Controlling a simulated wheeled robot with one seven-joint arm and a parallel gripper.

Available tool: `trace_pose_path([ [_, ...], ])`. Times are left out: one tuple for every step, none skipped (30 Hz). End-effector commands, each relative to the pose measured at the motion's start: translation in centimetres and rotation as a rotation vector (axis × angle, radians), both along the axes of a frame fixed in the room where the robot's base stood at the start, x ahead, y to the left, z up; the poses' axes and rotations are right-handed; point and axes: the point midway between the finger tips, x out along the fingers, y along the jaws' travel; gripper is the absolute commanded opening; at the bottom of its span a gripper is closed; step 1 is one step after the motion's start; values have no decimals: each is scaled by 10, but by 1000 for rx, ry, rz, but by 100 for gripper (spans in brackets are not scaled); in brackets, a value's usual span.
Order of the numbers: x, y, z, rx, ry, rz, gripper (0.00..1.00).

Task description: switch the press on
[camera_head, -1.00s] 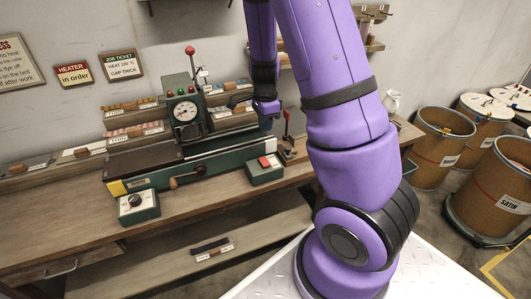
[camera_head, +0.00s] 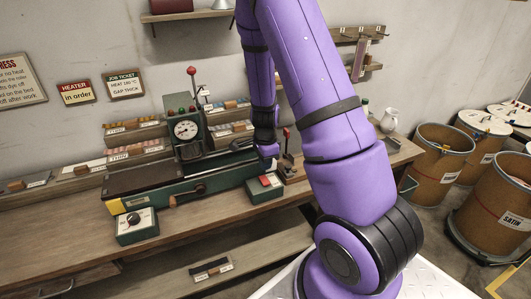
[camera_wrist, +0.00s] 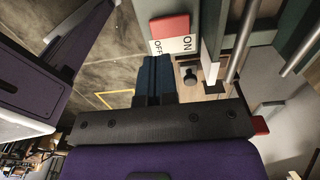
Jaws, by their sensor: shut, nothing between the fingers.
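The press (camera_head: 188,130) is a dark green machine with a round gauge, standing on the wooden bench. A small green switch box (camera_head: 257,197) with a red rocker (camera_head: 265,181) sits at its front right. In the wrist view the red rocker (camera_wrist: 170,27) lies beside a white plate marked ON and OFF (camera_wrist: 173,46). Which way the rocker is tipped I cannot tell. My gripper (camera_head: 268,160) is above and just behind the switch box, pointing down. In the wrist view its blue fingers (camera_wrist: 156,66) are together and empty, with their tips close to the label.
A control box with a black dial (camera_head: 137,224) stands at the press's front left. A red-knobbed lever (camera_head: 287,150) stands close to the right of my gripper. A wooden handle (camera_head: 188,194) sticks out in front of the press. Drums (camera_head: 437,155) stand at the right.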

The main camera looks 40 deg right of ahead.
Motion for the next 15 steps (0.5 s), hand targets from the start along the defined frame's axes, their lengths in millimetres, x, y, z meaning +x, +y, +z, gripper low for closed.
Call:
trace_pose_path([
  [-1, -1, -10, 2, 4, -3, 0],
  [-1, -1, -16, 1, 4, -3, 0],
  [-1, -1, -23, 2, 4, -3, 0],
  [-1, -1, -27, 2, 3, -3, 0],
  [-1, 0, -32, 2, 3, -2, 0],
  [-1, -1, -37, 2, 3, -3, 0],
  [-1, 0, -41, 2, 2, -2, 0],
  [-1, 0, -45, 2, 2, -2, 0],
  [-1, 0, -49, 2, 2, -2, 0],
  [-1, 0, -51, 1, 1, -2, 0],
  [0, 0, -53, 0, 1, -1, 0],
  [0, 0, -56, 0, 0, 0, 0],
  [0, 0, -57, 0, 0, 0, 0],
  [0, 0, -59, 0, 0, 0, 0],
  [0, 0, -60, 0, 0, 0, 0],
])
